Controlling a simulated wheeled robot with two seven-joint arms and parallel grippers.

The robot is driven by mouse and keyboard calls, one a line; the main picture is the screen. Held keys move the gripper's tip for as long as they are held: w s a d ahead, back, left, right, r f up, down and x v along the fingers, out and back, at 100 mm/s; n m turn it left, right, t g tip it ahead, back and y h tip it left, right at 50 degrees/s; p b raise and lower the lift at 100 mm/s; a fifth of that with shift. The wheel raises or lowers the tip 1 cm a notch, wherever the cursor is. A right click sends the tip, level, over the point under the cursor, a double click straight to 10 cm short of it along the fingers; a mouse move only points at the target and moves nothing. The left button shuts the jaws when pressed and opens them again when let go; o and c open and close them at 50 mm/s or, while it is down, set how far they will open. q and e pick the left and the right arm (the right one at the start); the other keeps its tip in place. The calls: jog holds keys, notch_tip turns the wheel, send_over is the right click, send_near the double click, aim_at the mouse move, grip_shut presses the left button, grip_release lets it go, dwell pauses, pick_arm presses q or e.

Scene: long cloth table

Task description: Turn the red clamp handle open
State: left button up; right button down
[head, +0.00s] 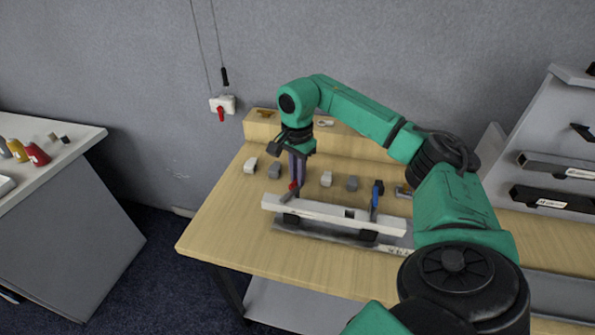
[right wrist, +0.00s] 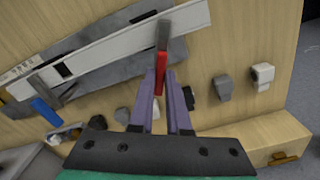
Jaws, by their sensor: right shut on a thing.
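The red clamp handle (head: 293,186) stands at the left end of a white bar (head: 330,214) on the wooden table. In the right wrist view the red handle (right wrist: 158,84) lies between the two purple fingers, and its grey metal arm (right wrist: 163,35) reaches over the white bar. My right gripper (head: 296,176) points down and is shut on the red handle. It also shows in the right wrist view (right wrist: 166,82). The handle's lower part is partly hidden by the fingers. My left gripper is in neither view.
A blue clamp handle (head: 377,188) stands near the bar's right part. Small grey and white blocks (head: 326,179) sit behind the bar. A wooden ledge (head: 262,127) runs along the wall. A rack (head: 560,130) stands at right. The table's front left is clear.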

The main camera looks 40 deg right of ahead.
jog(key=m+p, duration=0.1)
jog(key=m, duration=0.5)
jog(key=shift+r, duration=0.2)
jog(key=m, duration=0.6)
jog(key=shift+w+m+p, duration=0.1)
jog(key=shift+m+p, duration=0.25)
jog(key=shift+m, duration=0.05)
jog(key=c, duration=0.9)
grip_release()
jog(key=shift+a, duration=0.1)
